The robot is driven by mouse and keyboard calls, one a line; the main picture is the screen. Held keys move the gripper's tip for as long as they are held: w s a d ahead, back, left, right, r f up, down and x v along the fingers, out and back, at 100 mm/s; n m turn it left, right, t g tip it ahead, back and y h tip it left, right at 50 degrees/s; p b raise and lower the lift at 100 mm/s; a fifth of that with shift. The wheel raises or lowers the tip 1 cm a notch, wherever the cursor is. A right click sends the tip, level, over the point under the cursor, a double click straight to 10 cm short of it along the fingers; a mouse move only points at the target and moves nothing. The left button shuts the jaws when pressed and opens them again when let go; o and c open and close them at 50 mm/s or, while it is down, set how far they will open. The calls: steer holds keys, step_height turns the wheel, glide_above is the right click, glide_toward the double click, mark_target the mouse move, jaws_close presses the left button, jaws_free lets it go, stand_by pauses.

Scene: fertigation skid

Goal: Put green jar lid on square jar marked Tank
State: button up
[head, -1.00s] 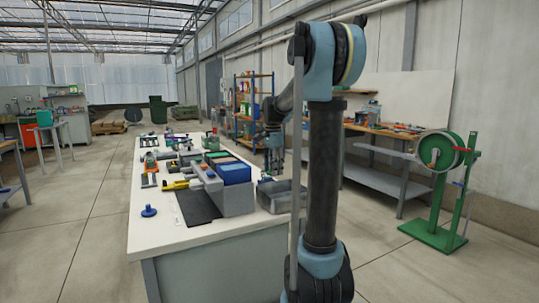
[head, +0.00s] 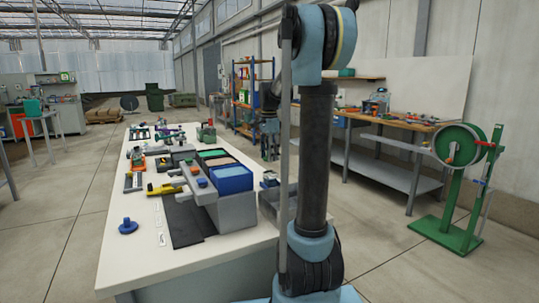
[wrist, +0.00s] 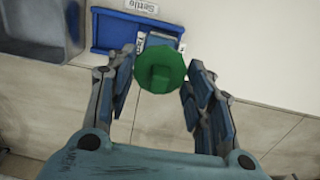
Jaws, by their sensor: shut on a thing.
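My gripper (wrist: 163,72) is shut on the green jar lid (wrist: 160,69), a faceted disc with a raised grip on its top. The lid sits between the fingertips, above the floor and table edge in the wrist view. In the head view my gripper (head: 269,146) is small, beside the table's right edge.
A label reading "Settle" (wrist: 141,5) lies by the blue tray. A grey bin (wrist: 35,30) is to its left. The white table (head: 200,247) holds a grey rack with blue bins (head: 232,180), a blue knob (head: 128,226) and several tools. A green reel stand (head: 461,190) stands right.

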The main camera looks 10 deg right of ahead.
steer(key=shift+d, duration=0.15)
steer(key=shift+f, duration=2.65)
steer(key=o, duration=0.9)
steer(key=shift+o, duration=0.2)
steer(key=shift+r, duration=3.55)
steer(key=shift+s, duration=0.1)
